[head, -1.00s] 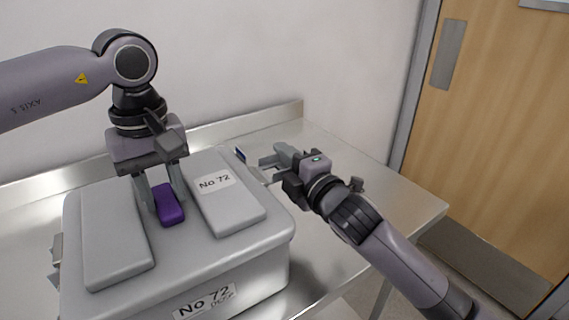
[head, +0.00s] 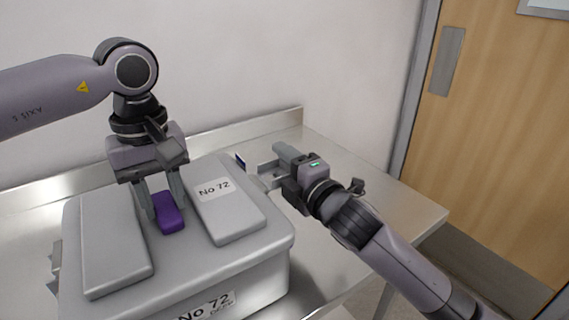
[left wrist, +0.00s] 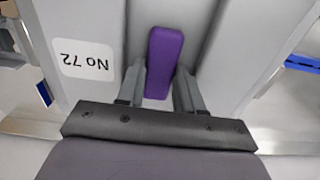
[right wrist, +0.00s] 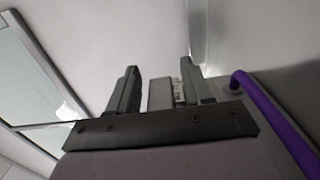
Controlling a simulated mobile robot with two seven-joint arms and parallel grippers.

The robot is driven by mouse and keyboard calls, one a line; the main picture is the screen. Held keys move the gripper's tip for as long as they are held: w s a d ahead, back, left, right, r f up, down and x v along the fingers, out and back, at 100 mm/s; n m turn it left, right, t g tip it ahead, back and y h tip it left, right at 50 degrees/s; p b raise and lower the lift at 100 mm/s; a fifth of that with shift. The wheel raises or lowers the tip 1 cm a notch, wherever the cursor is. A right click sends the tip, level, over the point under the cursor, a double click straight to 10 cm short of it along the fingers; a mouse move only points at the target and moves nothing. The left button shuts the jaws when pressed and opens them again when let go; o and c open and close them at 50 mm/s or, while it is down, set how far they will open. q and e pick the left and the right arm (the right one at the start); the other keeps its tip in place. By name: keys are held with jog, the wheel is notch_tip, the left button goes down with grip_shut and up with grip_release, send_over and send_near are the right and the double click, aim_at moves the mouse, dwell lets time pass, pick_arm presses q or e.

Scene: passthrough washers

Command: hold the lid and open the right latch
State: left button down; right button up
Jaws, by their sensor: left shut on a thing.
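A grey case has a grey lid (head: 267,235) with two raised pads and a purple handle (head: 170,216) between them. My left gripper (head: 163,220) points down onto the handle, its fingers on either side. The handle also shows between the fingers in the left wrist view (left wrist: 163,62). My right gripper (head: 264,175) is at the right side of the case, beside the right latch, which is mostly hidden in the head view. In the right wrist view, its fingers (right wrist: 156,85) are apart, with a grey block-like piece (right wrist: 161,94) between them; contact cannot be told.
The case stands on a metal table (head: 390,200) with a raised back edge against a wall. A small blue part (head: 240,161) shows behind the case's right side. A purple bar (right wrist: 275,120) runs close to my right gripper. Table to the right is clear; a wooden door (head: 490,130) stands beyond.

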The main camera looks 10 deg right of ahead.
pick_arm(q)
jog(key=shift+r, duration=0.1)
pick_arm(e)
jog(key=v, duration=1.2)
pick_arm(q)
jog(key=shift+c, duration=2.2)
grip_release()
jog(key=shift+r+p, duration=1.3)
jog(key=shift+r, duration=0.35)
jog(key=o, duration=0.3)
jog(key=shift+r, duration=0.35)
jog(key=shift+o, duration=0.2)
jog(key=shift+r+p, duration=0.5)
jog(key=shift+p, duration=0.2)
jog(key=shift+r+p, duration=0.35)
jog(key=shift+r, duration=0.65)
pick_arm(e)
notch_tip(320, 180, up, 5)
jog(key=shift+f, duration=0.15)
